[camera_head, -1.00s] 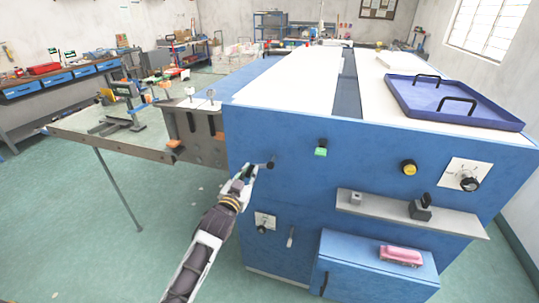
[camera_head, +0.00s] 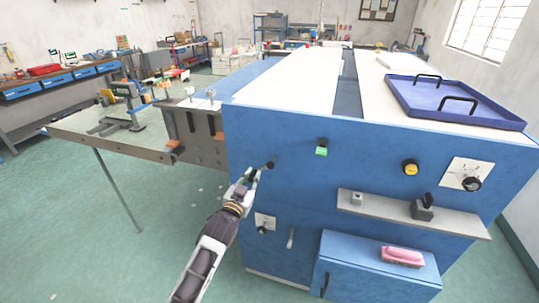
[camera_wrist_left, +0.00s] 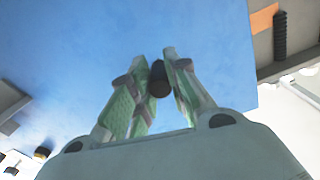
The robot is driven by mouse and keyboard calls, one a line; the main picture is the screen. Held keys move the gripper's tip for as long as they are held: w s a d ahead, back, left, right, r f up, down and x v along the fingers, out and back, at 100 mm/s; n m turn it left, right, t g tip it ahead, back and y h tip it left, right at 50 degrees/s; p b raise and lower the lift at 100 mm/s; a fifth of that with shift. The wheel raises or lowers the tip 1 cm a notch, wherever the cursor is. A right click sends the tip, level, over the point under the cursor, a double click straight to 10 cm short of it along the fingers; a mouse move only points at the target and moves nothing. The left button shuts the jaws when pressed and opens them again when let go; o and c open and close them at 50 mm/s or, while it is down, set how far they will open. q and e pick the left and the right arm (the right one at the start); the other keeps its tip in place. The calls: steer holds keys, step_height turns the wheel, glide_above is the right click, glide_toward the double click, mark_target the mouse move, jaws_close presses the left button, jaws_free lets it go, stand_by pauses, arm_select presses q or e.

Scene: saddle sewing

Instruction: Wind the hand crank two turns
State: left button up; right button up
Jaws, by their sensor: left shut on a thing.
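The hand crank shows as a dark knob (camera_head: 270,164) on the front face of the blue machine (camera_head: 300,195), near its left edge. My left gripper (camera_head: 256,173) comes up from below and has its fingers at the crank. In the left wrist view the dark round end of the crank handle (camera_wrist_left: 158,80) sits between the two fingertips (camera_wrist_left: 160,68), and the fingers are closed on it. The crank's arm and pivot are mostly hidden by the gripper. My right gripper is out of view.
A green button (camera_head: 321,151), a yellow knob (camera_head: 411,168) and a grey shelf (camera_head: 385,206) are to the right on the same face. A small lever (camera_head: 291,238) and a dial plate (camera_head: 265,222) are below. A blue tray (camera_head: 410,100) lies on top.

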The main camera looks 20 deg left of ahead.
arm_select(q)
steer(key=shift+d+f, duration=0.5)
steer(key=shift+d, duration=0.05)
steer(key=shift+d+f+b, duration=0.4)
steer(key=shift+d+f, duration=0.1)
steer(key=shift+d, duration=0.15)
steer(key=shift+d, duration=0.1)
stand_by(0.4)
steer(key=shift+d+f, duration=0.25)
steer(key=shift+d, duration=0.45)
steer(key=shift+s+d, duration=0.1)
steer(key=shift+d, duration=0.05)
steer(key=shift+d, duration=0.75)
